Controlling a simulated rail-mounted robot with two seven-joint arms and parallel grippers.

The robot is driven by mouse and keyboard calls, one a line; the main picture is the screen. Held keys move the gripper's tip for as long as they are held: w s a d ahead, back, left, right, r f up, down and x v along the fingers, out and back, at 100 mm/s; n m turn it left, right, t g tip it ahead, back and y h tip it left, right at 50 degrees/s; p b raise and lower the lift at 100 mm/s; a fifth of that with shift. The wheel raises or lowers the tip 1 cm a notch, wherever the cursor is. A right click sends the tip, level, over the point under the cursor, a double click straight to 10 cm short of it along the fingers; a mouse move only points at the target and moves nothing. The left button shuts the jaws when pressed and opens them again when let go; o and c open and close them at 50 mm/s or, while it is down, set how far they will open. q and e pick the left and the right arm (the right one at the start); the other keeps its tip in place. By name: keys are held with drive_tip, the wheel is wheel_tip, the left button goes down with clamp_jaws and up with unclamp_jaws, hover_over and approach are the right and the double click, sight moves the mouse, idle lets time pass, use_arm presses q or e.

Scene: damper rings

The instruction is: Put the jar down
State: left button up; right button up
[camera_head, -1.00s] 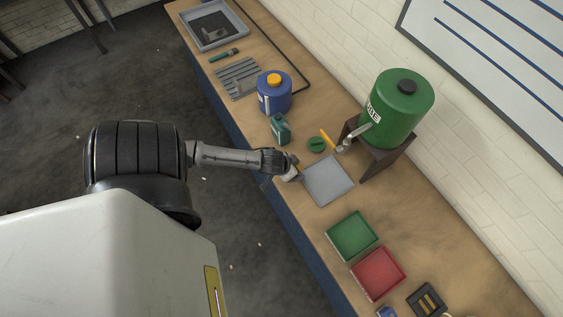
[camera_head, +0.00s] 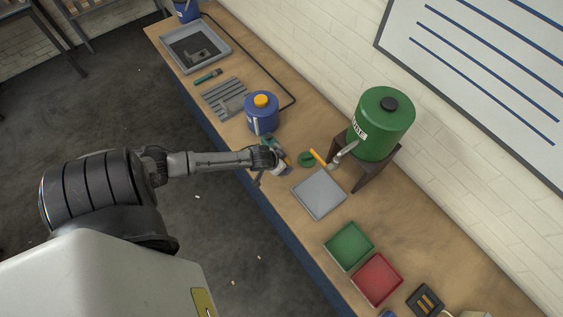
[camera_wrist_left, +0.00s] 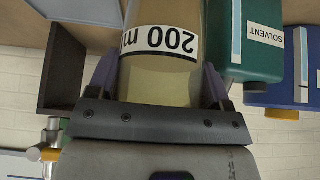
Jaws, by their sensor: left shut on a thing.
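My left gripper (camera_head: 277,160) is over the bench's front part, between the solvent bottle and the grey square tray (camera_head: 319,194). It is shut on the jar (camera_head: 284,170). In the left wrist view the jar (camera_wrist_left: 162,75) sits between the two fingers (camera_wrist_left: 160,88), with a white "200 m…" label and pale tan contents. The teal solvent bottle (camera_wrist_left: 257,40) is close beside the jar there; in the head view the gripper partly hides it. I cannot tell whether the jar's base touches the bench. My right gripper is out of view.
A green round lid (camera_head: 306,160) lies behind the gripper. A green drum (camera_head: 384,122) with a tap stands on a dark stand. A blue can (camera_head: 261,113) is to the left. A green tray (camera_head: 349,246) and a red tray (camera_head: 377,279) are nearer, with bare bench (camera_head: 415,245) to their right.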

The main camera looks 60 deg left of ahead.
use_arm(q)
drive_tip(key=shift+f+b, duration=1.5)
drive_tip(key=shift+f, duration=0.9)
drive_tip(key=shift+f, duration=0.1)
drive_tip(key=shift+f, duration=0.1)
drive_tip(key=shift+f+b, duration=0.5)
drive_tip(key=shift+f, duration=0.1)
drive_tip(key=shift+f, duration=0.25)
drive_tip(key=o, duration=1.2)
drive_tip(key=shift+c, duration=0.2)
